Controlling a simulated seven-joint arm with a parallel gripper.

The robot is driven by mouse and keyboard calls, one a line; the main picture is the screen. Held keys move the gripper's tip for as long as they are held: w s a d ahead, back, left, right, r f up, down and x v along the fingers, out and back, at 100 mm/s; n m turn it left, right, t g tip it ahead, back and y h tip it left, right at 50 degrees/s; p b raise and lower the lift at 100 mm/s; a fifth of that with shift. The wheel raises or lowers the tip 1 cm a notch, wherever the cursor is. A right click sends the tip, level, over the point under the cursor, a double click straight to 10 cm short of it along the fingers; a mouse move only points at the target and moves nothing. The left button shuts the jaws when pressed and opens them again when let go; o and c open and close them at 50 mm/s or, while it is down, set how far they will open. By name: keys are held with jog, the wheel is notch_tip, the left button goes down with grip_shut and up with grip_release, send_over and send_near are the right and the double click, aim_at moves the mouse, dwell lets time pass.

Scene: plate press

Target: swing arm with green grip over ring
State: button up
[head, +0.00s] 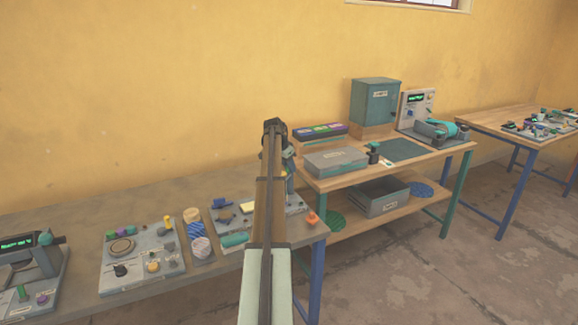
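A round ring-shaped brown part (122,247) lies on a grey panel (140,279) on the near bench. A teal cylinder-like grip (235,240) lies on the neighbouring panel to the right; I cannot tell whether it belongs to a swing arm. A dark machine (43,262) at the far left has a small teal knob (45,238) near its top. My arm crosses the middle of the picture and covers part of the second panel. Grey-green parts at its far end, perhaps my gripper (290,174), show just right of the link; the fingers cannot be made out.
An orange knob (312,217) stands near the bench's right end. A wooden table (426,158) behind holds a teal cabinet (374,102), a grey box (335,160) and a machine with a teal roll (443,129).

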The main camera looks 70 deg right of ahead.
jog(key=shift+o, duration=1)
jog(key=shift+r, duration=0.1)
jog(key=shift+r, duration=0.1)
jog(key=v, duration=1.3)
jog(key=shift+r, duration=0.2)
jog(key=shift+w+a, duration=0.1)
jog(key=shift+w, duration=0.05)
